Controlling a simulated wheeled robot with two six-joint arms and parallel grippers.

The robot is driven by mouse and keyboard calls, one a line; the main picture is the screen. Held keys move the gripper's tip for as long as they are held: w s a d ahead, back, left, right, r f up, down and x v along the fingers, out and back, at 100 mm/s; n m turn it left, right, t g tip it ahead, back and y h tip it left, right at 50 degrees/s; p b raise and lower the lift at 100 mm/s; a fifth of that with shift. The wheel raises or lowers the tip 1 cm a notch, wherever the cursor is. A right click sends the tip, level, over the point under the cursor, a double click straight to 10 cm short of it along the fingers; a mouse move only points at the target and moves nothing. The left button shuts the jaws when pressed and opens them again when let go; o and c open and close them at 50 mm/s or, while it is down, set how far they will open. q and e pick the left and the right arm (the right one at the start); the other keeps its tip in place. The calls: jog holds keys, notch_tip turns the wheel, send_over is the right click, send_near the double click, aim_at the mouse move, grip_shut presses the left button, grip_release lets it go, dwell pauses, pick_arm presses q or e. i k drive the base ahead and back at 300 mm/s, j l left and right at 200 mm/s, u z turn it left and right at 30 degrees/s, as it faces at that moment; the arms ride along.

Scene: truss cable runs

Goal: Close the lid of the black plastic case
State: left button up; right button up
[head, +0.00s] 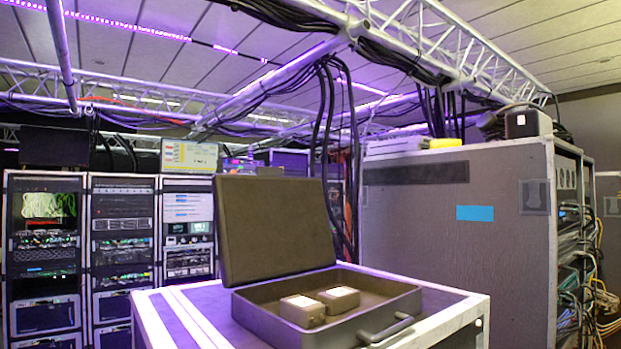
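The black plastic case (272,326) sits on top of a flight case with light metal edges, in the lower middle of the head view. Its lid (273,228) is open and stands nearly upright at the back left of the case, leaning slightly back. A handle (387,328) is on the case's front right side. Two small dark boxes with pale labels, one at the left (302,311) and one at the right (339,299), lie inside the case. Neither of my grippers shows in this view.
The flight case top (185,316) has free room left of the black case. A large grey rack case (455,225) stands behind at the right. Equipment racks (122,255) stand at the left. Cables (325,140) hang from the truss behind the lid.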

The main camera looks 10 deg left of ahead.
aim_at(270, 225)
jog(key=i+j+z, duration=0.1)
jog(key=j+z, duration=0.75)
jog(key=j, duration=0.2)
jog(key=j+z, duration=0.4)
jog(key=j, duration=0.2)
